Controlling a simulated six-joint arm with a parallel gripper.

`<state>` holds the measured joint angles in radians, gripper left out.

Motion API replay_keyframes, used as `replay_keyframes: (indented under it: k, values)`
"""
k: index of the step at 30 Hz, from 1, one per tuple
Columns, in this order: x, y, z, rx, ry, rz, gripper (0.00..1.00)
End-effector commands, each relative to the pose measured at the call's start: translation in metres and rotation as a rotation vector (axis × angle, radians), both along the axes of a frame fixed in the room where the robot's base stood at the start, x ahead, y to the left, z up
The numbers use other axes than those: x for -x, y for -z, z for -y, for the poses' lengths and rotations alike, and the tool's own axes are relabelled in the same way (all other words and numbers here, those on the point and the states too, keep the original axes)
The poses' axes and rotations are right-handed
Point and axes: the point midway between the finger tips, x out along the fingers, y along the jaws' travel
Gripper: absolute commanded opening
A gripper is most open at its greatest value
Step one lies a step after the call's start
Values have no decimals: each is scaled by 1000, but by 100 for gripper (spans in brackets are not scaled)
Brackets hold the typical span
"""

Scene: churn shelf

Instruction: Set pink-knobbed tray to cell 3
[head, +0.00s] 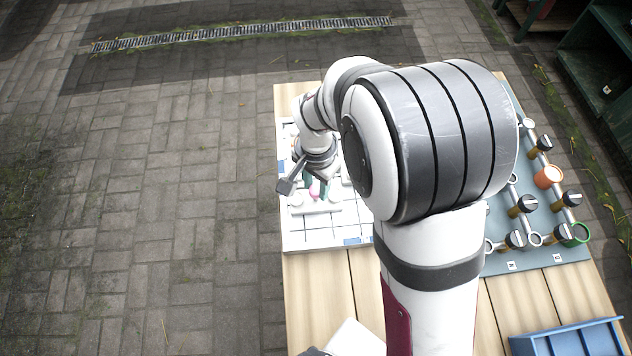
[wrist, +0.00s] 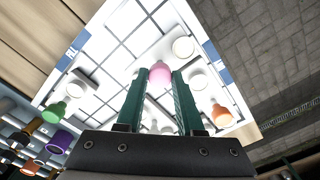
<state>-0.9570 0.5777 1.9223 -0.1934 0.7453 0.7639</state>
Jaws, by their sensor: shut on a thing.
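The pink knob (wrist: 160,72) sits between the two green fingers of my gripper (wrist: 159,86) in the wrist view. The fingers are shut on it. In the head view my gripper (head: 318,187) is over the front left part of a white gridded board (head: 296,243), with the pink knob (head: 314,194) at its tips. A pale tray (head: 318,208) lies under the knob. I cannot tell whether it touches the board. Cell numbers are not legible, and my arm hides much of the board.
In the wrist view a green knob (wrist: 53,112) stands to the left and an orange knob (wrist: 221,115) to the right. In the head view, right of my arm, is a grey-blue panel (head: 541,255) with several dark knobs and rings. A blue bin (head: 570,341) is at front right.

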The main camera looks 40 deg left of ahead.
Motion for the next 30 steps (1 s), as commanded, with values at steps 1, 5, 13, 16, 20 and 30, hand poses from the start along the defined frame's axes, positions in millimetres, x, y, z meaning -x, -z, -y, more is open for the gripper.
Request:
replay_keyframes:
  k: [1, 5, 13, 16, 20, 30]
  values:
    - [0, 0, 0, 0, 1, 0, 0]
    - [0, 0, 0, 0, 1, 0, 0]
    - [0, -1, 0, 0, 1, 0, 0]
    - [0, -1, 0, 0, 1, 0, 0]
    - [-8, -1, 7, 0, 4, 0, 0]
    - [-42, 0, 42, 0, 2, -1, 0]
